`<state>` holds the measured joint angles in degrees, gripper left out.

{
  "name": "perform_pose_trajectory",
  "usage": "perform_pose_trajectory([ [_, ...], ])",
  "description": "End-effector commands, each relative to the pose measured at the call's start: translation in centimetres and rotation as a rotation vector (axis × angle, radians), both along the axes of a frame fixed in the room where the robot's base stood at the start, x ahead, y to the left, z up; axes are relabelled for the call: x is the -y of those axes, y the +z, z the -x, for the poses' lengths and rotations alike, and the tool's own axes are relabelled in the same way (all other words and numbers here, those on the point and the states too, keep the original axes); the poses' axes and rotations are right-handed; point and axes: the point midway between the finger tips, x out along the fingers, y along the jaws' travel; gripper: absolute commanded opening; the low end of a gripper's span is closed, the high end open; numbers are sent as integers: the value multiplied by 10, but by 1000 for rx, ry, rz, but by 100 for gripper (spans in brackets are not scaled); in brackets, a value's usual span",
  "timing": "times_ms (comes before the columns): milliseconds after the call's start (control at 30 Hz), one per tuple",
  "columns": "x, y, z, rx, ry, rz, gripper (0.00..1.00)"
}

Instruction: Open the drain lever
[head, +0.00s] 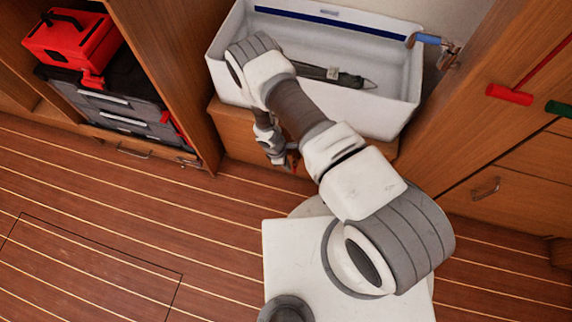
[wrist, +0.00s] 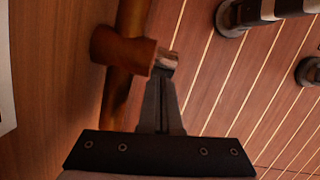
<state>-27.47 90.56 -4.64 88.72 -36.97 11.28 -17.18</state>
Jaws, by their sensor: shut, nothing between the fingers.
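A reddish-brown cylindrical piece (wrist: 122,48) projects from a wooden surface in the wrist view. It may be the drain lever's handle, but I cannot tell for sure. My gripper (wrist: 165,62) has its fingers together beside the right end of this piece, with nothing between them. I cannot tell whether they touch it. In the head view my gripper (head: 290,160) is low in front of the cabinet under the white basin (head: 398,118), partly hidden by my arm. A small reddish bit (head: 301,168) shows next to it, mostly hidden.
A blue-handled lever (head: 427,39) is at the basin's right corner. Red (head: 508,94) and green (head: 560,108) handles are on the right cabinet. A red toolbox (head: 68,42) sits on dark drawers (head: 110,100) at left. The plank floor (head: 120,215) is clear at left.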

Motion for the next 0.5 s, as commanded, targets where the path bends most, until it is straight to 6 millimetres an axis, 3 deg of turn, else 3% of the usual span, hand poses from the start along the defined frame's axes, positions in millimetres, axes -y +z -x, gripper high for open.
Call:
perform_pose_trajectory([
  [500, 2, -3, 1, -29, 1, 79, 0],
])
